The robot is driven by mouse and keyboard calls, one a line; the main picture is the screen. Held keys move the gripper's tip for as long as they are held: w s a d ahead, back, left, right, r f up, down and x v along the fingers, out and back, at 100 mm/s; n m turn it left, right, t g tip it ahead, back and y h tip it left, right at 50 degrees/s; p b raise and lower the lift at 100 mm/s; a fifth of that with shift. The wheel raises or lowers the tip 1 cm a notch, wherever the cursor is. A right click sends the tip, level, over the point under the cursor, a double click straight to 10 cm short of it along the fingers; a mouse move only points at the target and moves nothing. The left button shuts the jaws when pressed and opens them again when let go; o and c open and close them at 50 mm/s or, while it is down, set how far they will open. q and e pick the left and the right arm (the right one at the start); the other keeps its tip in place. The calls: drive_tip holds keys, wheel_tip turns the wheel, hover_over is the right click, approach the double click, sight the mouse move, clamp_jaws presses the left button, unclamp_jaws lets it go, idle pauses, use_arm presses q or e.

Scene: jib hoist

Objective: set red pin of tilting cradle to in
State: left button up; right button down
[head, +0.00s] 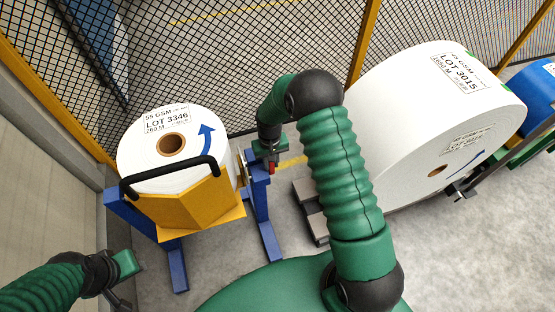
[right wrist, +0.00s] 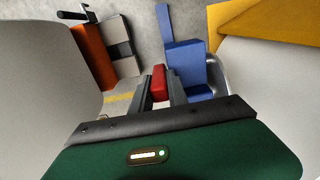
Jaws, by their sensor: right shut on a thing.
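The tilting cradle is a yellow trough (head: 190,212) on a blue stand (head: 262,215), left of centre in the head view. It holds a white roll (head: 140,155) marked LOT 3346, and a black bar handle (head: 172,180) crosses its front. The red pin (head: 272,167) is at the right side of the stand. My right gripper (head: 270,160) is shut on the red pin, which shows between its two fingers in the right wrist view (right wrist: 159,83), beside a blue block of the stand (right wrist: 187,68). My left gripper (head: 121,290) is low at the left, away from the cradle; its fingers are unclear.
A large white roll (head: 430,120) marked LOT 3015 stands at the right. A low grey and dark stand (head: 312,212) lies between it and the cradle. Mesh fencing (head: 230,50) with yellow posts closes the back. A grey wall (head: 40,160) is at the left.

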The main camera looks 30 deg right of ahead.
drive_tip(key=c, duration=1.5)
unclamp_jaws()
drive_tip(key=shift+a, duration=0.25)
drive_tip(key=shift+o, duration=1.1)
drive_tip(key=shift+w, duration=0.1)
wheel_tip(320, 180, up, 17)
drive_tip(key=p, duration=0.1)
drive_tip(key=shift+f+p, duration=0.15)
drive_tip(key=shift+p, duration=0.15)
